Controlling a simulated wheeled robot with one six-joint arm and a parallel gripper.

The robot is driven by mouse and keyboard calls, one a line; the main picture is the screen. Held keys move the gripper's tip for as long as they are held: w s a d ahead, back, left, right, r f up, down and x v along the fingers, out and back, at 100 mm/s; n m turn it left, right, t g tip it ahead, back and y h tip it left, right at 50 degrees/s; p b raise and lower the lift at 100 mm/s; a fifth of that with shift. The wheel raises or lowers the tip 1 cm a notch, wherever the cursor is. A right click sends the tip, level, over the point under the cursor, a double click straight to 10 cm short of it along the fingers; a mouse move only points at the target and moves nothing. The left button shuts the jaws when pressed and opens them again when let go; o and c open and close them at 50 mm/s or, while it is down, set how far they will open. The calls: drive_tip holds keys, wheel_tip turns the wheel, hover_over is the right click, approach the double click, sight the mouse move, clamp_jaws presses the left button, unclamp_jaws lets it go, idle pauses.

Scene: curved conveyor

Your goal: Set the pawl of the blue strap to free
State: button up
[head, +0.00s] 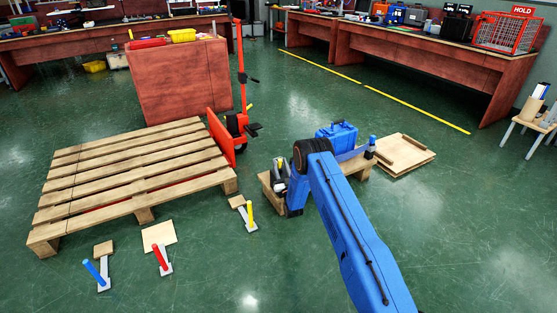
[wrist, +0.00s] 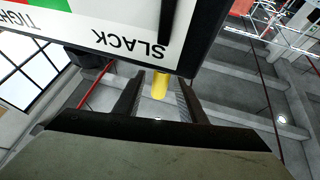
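A blue strap (head: 351,155) shows beside the blue case, running toward a small blue post (head: 372,141); my arm hides part of it. I cannot make out its pawl. In the wrist view, a yellow peg (wrist: 160,85) stands between the two dark fingers of my gripper (wrist: 158,92), with a gap on each side. My gripper is open. A white panel (wrist: 110,30) with the words SLACK and TIGHT and green and red patches hangs over the fingers, upside down in this view. In the head view, a small yellow tip (head: 281,162) shows beside my arm's end.
A blue case (head: 338,134) stands behind my arm by a low wooden stand (head: 357,167). A wooden board (head: 404,160) lies at right.

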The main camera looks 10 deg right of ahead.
drive_tip(key=v, duration=1.2)
drive_tip(key=shift+s, duration=0.25)
drive_tip(key=shift+f, duration=0.15)
